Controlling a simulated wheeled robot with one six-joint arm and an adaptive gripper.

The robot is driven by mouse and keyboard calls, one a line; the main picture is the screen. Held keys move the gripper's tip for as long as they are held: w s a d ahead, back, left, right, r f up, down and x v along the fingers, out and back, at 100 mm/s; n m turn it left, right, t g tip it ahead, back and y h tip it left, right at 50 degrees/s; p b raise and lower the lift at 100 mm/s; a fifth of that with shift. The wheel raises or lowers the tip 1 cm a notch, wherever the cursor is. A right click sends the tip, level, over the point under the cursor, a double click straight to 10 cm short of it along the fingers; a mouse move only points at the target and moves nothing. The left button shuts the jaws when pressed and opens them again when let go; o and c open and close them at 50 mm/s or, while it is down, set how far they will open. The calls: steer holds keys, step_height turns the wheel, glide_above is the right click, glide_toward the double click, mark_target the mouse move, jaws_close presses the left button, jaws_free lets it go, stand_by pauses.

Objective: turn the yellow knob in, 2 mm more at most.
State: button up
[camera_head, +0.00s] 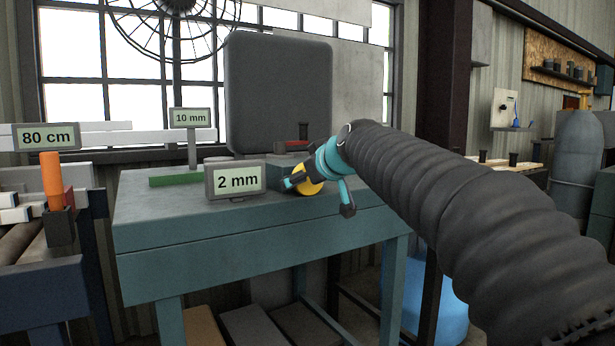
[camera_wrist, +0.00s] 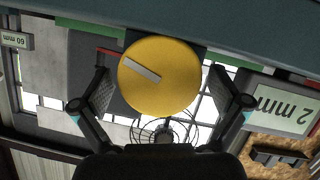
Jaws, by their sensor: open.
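The yellow knob (camera_head: 308,186) is at the front of the teal bench, partly hidden behind my gripper (camera_head: 318,190). In the wrist view, the round yellow knob (camera_wrist: 172,88) has a pale slanted bar on its face. My gripper (camera_wrist: 158,70) is open, with one finger on each side of the knob and a visible gap at each side. A display reading "2 mm" (camera_head: 236,180) stands just left of the knob; in the wrist view the same display (camera_wrist: 285,108) appears inverted at the right.
A "10 mm" sign (camera_head: 190,118) stands over a green strip (camera_head: 176,180) on the teal bench (camera_head: 150,208). An "80 cm" sign (camera_head: 46,137) with an orange post (camera_head: 51,176) is at the left. A large dark panel (camera_head: 278,95) rises behind the bench.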

steer(key=c, duration=1.2)
steer(key=shift+w, duration=0.1)
steer(key=m+g+y, duration=0.1)
steer(key=m+y, duration=0.1)
steer(key=m, duration=0.1)
steer(key=shift+d+b, duration=0.15)
steer(key=shift+b, duration=0.2)
steer(key=shift+w+m+g+y, duration=0.1)
steer(key=shift+m+g+y, duration=0.4)
steer(key=shift+m, duration=0.6)
steer(key=o, duration=1.2)
